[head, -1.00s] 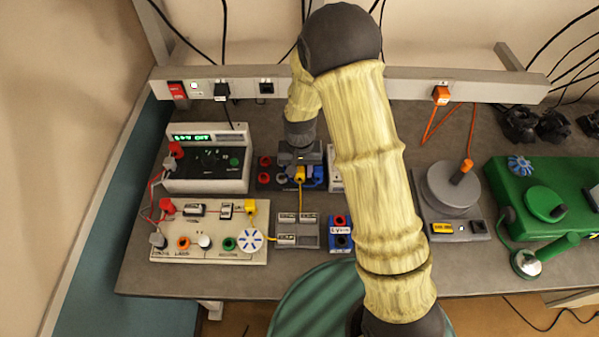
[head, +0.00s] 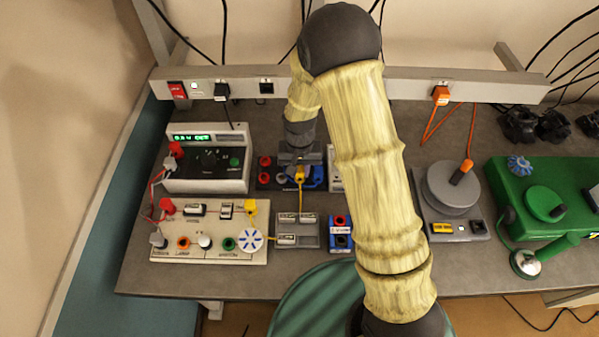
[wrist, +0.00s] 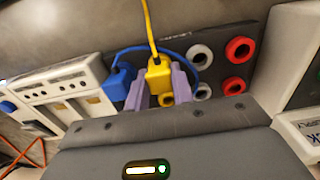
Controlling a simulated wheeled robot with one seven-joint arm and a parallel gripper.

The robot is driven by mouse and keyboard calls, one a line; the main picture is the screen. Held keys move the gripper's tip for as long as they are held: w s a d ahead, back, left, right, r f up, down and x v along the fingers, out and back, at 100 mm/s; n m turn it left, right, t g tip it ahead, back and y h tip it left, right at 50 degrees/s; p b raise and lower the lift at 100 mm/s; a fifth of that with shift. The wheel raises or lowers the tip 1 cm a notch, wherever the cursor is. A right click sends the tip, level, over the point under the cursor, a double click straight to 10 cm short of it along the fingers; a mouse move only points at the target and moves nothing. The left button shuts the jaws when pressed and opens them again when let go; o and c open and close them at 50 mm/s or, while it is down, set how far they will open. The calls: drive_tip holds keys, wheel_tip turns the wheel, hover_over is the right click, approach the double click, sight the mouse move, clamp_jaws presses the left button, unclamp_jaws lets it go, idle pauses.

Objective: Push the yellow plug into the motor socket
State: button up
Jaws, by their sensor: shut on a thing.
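The yellow plug (wrist: 158,74), with its yellow cable, is clasped between the two pale purple fingers of my gripper (wrist: 160,86). It also shows in the head view (head: 300,176) under my gripper. The dark socket panel (wrist: 216,70) has red and grey-white round sockets on the right. A yellow round part (wrist: 166,99) shows just below the plug, partly hidden by the fingers and gripper body. I cannot tell whether the plug is in a socket or just above it. No motor label is readable.
A blue plug (wrist: 119,82) with a blue cable stands close left of my gripper. A white meter (head: 207,160), a circuit board (head: 205,250) and a battery holder (head: 308,238) crowd the bench. A grey round device (head: 450,190) and a green machine (head: 540,200) stand to the right.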

sight(300, 170)
drive_tip(key=shift+r+p, duration=0.9)
drive_tip(key=shift+r, duration=0.35)
idle(0.6)
drive_tip(key=shift+r+p, duration=1.25)
drive_tip(key=shift+r, duration=0.35)
